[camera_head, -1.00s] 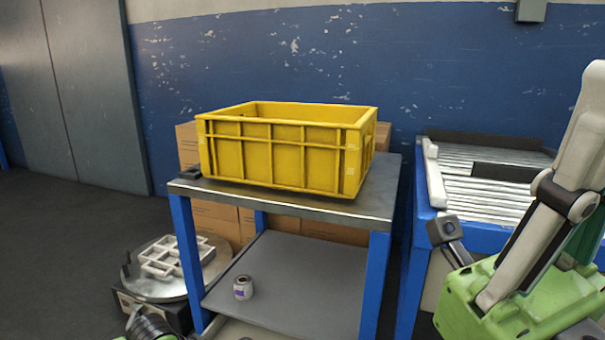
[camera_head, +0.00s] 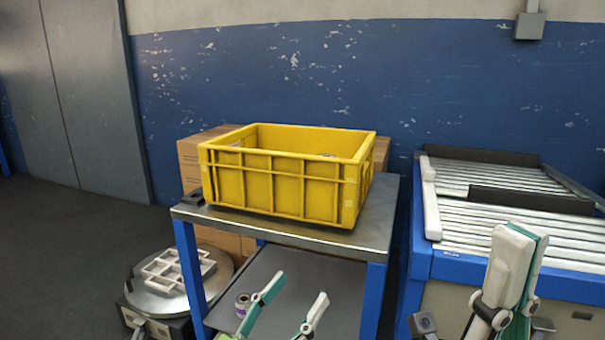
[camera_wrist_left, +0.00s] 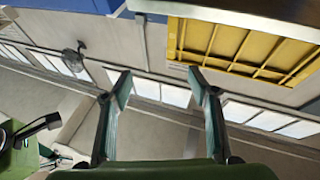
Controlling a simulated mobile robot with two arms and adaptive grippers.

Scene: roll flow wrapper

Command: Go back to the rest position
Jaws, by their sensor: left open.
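My left gripper (camera_head: 303,287) is at the bottom middle of the head view, in front of the cart's lower shelf. Its two teal-lined fingers stand apart with nothing between them. The left wrist view also shows its fingers (camera_wrist_left: 158,82) spread and empty. My right gripper (camera_head: 521,234) is at the lower right of the head view, in front of the roller conveyor. It is seen from the side with its fingers overlapping, so its opening is unclear.
A yellow crate (camera_head: 278,188) sits on the metal-topped cart (camera_head: 370,215). A small jar (camera_head: 242,303) stands on its lower shelf. The roller conveyor (camera_head: 470,215) is at right. A white divided tray (camera_head: 175,271) lies on a round metal plate at lower left. Floor at left is clear.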

